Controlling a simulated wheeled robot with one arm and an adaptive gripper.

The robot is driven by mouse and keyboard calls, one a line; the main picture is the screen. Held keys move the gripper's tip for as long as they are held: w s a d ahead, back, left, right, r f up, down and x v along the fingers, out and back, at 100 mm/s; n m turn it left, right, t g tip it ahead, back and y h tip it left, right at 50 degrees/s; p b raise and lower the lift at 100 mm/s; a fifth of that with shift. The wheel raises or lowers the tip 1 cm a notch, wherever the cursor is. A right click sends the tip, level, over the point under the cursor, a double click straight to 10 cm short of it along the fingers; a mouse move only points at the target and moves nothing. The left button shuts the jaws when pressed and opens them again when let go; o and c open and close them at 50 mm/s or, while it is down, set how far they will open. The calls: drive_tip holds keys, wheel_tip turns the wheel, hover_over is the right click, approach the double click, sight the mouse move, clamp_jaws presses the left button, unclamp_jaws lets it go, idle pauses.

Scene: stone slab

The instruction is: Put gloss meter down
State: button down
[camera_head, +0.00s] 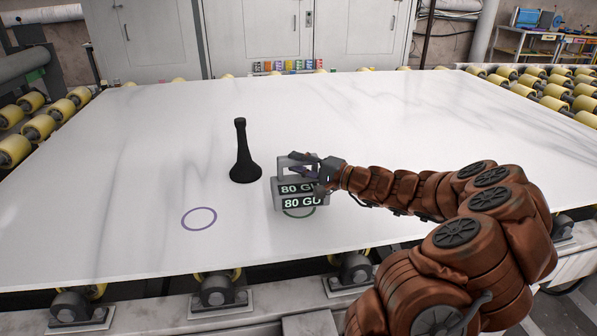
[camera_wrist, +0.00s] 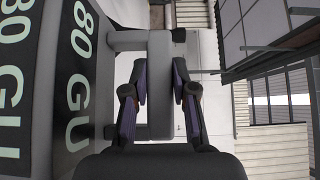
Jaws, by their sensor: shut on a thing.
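The gloss meter (camera_head: 298,203) is a grey box with a handle on top and black displays reading "80 GU". In the head view it is over the green circle (camera_head: 299,213) on the slab, hiding most of that circle. I cannot tell whether it touches the slab. My gripper (camera_head: 313,169) is shut on its handle. The wrist view shows the two fingers (camera_wrist: 160,100) on either side of the grey handle (camera_wrist: 159,75), with the meter's display (camera_wrist: 80,75) at the left.
The white stone slab (camera_head: 120,200) lies on yellow rollers. A black, flared, upright object (camera_head: 243,155) stands just left of and behind the meter. A purple circle (camera_head: 199,227) on the slab is empty. The slab's right and far areas are clear.

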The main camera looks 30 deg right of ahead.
sight(298, 178)
drive_tip(key=shift+w, duration=0.25)
drive_tip(key=shift+w+d+f, duration=0.1)
drive_tip(key=shift+f, duration=1.6)
drive_tip(key=shift+f, duration=0.1)
drive_tip(key=c, duration=0.9)
unclamp_jaws()
drive_tip(key=v, duration=1.2)
drive_tip(key=shift+b, duration=0.3)
